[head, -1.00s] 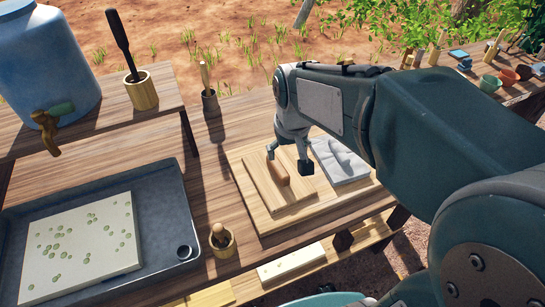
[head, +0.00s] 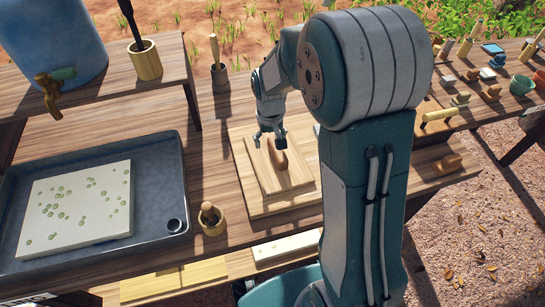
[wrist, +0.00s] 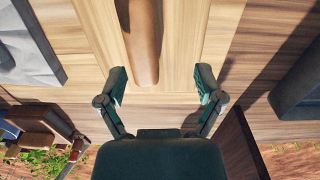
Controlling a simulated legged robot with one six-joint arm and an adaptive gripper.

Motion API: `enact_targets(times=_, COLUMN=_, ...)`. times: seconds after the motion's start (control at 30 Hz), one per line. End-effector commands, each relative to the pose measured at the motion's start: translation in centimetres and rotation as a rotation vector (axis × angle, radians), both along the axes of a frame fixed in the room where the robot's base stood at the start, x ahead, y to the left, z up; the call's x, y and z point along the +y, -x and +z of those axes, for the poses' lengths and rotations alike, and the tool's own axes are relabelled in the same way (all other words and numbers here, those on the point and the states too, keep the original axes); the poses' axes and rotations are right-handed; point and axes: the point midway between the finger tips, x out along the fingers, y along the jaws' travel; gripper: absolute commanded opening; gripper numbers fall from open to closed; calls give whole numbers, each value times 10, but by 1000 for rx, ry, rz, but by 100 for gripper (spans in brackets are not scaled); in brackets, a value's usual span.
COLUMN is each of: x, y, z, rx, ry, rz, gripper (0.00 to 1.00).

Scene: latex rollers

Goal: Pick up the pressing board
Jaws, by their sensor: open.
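The pressing board (head: 262,180) is a square wooden board with a rounded brown handle (head: 278,155) on top. It lies flat on a larger pale wooden base board (head: 248,205) on the table. My gripper (head: 270,138) is above the far end of the handle. In the wrist view my gripper (wrist: 160,88) is open, one finger on each side of the near end of the brown handle (wrist: 143,40). The fingers look apart from the handle. The rest of the pressing board runs out of the top of the wrist view.
A grey carved slab (wrist: 25,45) lies beside the board, mostly hidden by my arm in the head view. A dark tray (head: 160,165) with a spotted white slab (head: 75,212) is at left. A wooden cup (head: 212,220) stands between tray and base board.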

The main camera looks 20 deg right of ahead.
Motion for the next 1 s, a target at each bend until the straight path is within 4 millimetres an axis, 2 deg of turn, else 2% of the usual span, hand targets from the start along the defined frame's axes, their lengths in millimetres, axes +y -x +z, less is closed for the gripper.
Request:
enact_targets(times=0.17, x=-7, y=2, z=-15, rx=1, ry=-5, rz=-4, gripper=86)
enact_targets(times=0.4, x=-5, y=5, z=-51, rx=1, ry=1, rz=-1, gripper=86)
enact_targets(times=0.7, x=-6, y=4, z=-57, rx=-2, ry=0, rz=-2, gripper=86)
enact_targets(times=0.73, x=-6, y=5, z=-57, rx=-2, ry=0, rz=-2, gripper=81)
enact_targets(times=0.77, x=-7, y=4, z=-57, rx=-2, ry=-1, rz=-2, gripper=68)
enact_targets(times=0.8, x=-8, y=4, z=-57, rx=-2, ry=-2, rz=-3, gripper=50)
enact_targets(times=0.87, x=-8, y=4, z=-57, rx=-2, ry=-2, rz=-3, gripper=23)
enact_targets(times=0.9, x=-8, y=4, z=-57, rx=-2, ry=-2, rz=-3, gripper=5)
enact_targets(times=0.93, x=-8, y=4, z=-57, rx=-2, ry=-2, rz=-3, gripper=0)
enact_targets(times=1.0, x=-7, y=4, z=-57, rx=-1, ry=-1, rz=-2, gripper=0)
